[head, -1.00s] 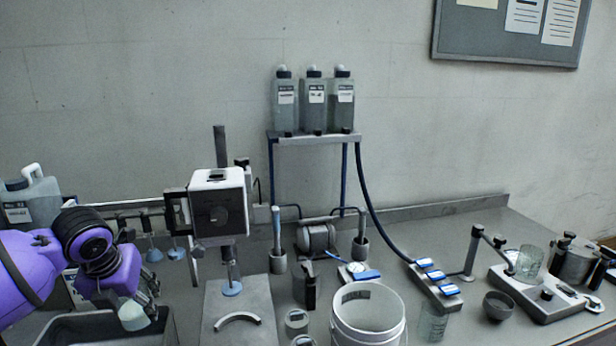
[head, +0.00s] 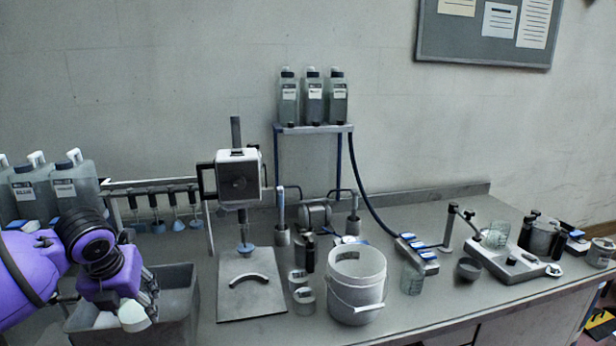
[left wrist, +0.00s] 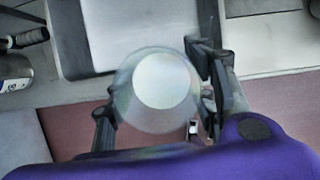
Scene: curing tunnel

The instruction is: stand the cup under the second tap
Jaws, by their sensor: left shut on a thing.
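My left gripper (head: 140,300) is at the lower left of the head view, in front of a grey bin. In the left wrist view (left wrist: 155,100) its fingers are shut on a round, translucent cup (left wrist: 124,103) with a pale disc inside, seen end-on. A small block with three blue levers (head: 417,250), which look like taps, is at the end of the dark hose, right of centre, well away from my gripper. My right gripper is not in view.
A clear glass (head: 411,280) stands by the lever block, with a dark bowl (head: 468,268) to its right. A white bucket (head: 357,262) and small jars (head: 303,299) stand in front. The grey bin (head: 178,285) and jerrycans (head: 75,185) are on the left. Blue-tipped nozzles (head: 178,224) hang from a rail.

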